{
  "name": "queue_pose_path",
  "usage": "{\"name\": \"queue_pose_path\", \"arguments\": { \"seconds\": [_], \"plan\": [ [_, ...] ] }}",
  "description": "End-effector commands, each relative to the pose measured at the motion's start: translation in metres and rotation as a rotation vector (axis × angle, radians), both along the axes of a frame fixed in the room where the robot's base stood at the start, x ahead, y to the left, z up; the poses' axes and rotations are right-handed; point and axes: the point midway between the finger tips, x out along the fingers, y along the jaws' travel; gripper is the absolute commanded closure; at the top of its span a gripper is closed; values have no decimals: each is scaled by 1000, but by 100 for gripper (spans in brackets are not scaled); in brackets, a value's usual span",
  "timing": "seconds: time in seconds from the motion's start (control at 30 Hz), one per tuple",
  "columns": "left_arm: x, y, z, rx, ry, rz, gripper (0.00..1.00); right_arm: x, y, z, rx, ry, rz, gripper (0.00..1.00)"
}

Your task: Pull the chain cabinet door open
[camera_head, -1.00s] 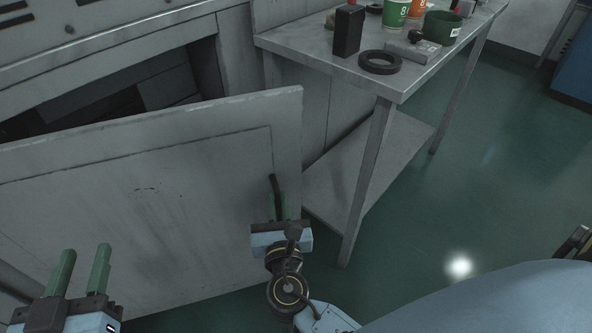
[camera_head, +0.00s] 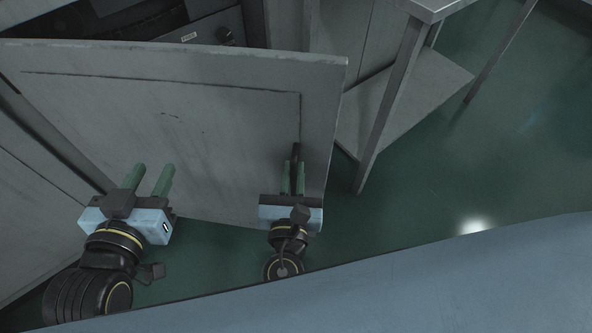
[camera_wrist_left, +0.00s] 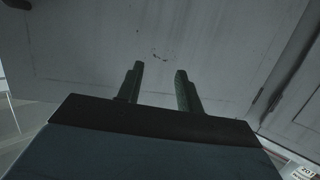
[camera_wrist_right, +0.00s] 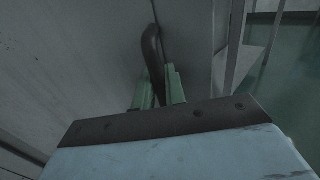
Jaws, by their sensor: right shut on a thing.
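The grey cabinet door (camera_head: 200,120) stands swung out from the cabinet, with the dark interior (camera_head: 130,30) showing above its top edge. Its dark handle (camera_head: 296,153) is near the door's right edge. My right gripper (camera_head: 293,172) is shut on the handle; the right wrist view shows the curved handle (camera_wrist_right: 152,48) between the green fingers (camera_wrist_right: 158,88). My left gripper (camera_head: 149,176) is open and empty in front of the door's lower left part. In the left wrist view its fingers (camera_wrist_left: 159,78) are apart with the door face (camera_wrist_left: 190,50) beyond.
A metal table (camera_head: 436,8) with a lower shelf (camera_head: 410,110) stands right of the door. Green floor (camera_head: 480,150) is clear to the right. Grey cabinet panels (camera_head: 35,190) lie at the left. A labelled dark unit (camera_head: 195,40) sits inside the cabinet.

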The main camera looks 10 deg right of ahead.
Motion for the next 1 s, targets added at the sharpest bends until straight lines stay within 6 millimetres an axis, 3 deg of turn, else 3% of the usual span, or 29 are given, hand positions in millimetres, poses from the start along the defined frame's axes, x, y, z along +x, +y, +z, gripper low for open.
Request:
{"name": "queue_pose_path", "arguments": {
  "seconds": [0.13,0.17,0.3,0.67,1.0],
  "plan": [
    [0,0,0,0,0,0,64,0,-1,-1,-2,3,-2,100],
    [0,0,0,0,0,0,64,0,-1,-1,-2,3,-2,85],
    [0,0,-1,0,0,0,64,0,-1,-1,-1,2,-1,70],
    [-1,1,-2,5,17,1,64,0,0,2,0,1,0,70],
    [-27,19,-47,89,327,28,64,0,0,25,1,2,-1,70]
  ]
}}
